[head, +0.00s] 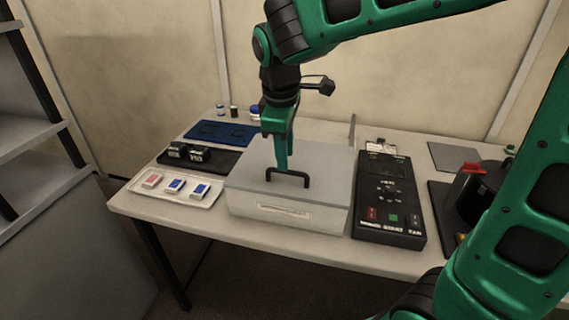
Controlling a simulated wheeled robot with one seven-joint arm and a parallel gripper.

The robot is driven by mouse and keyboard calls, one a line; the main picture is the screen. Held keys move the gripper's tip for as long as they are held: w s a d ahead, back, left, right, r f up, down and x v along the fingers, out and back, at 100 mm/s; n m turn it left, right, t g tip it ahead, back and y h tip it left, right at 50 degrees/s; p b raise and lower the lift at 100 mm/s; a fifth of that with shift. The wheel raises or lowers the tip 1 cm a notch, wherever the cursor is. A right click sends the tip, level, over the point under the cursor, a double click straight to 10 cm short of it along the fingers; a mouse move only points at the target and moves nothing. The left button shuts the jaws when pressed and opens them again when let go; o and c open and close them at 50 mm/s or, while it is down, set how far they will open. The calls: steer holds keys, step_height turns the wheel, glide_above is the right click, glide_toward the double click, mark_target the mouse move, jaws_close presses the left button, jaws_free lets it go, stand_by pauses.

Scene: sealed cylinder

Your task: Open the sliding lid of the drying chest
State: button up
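The drying chest (322,220) is a pale box at the front middle of the table. Its grey sliding lid (325,165) covers the top; no opening shows from here. A black bar handle (300,175) stands on the lid near its front edge. My gripper (281,168) points straight down over the lid, with its green fingers at or just behind the handle's left part. I cannot tell whether they touch the handle or stand around it. The fingers appear as one narrow shape, so the gap between them is hidden.
A black control panel (390,210) with buttons stands close to the chest's right. A white tray (203,203) with small packs, a black tray (222,162) and a blue mat (205,131) lie left. A dark device (470,200) with a red part stands right. Shelves (30,130) stand far left.

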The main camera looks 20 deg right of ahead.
steer(key=shift+w+d+f, duration=0.15)
steer(key=shift+w+f, duration=0.05)
steer(key=shift+f, duration=0.8)
steer(key=shift+w+d+f, duration=0.1)
steer(key=shift+w+f, duration=0.05)
steer(key=shift+f, duration=0.85)
jaws_close()
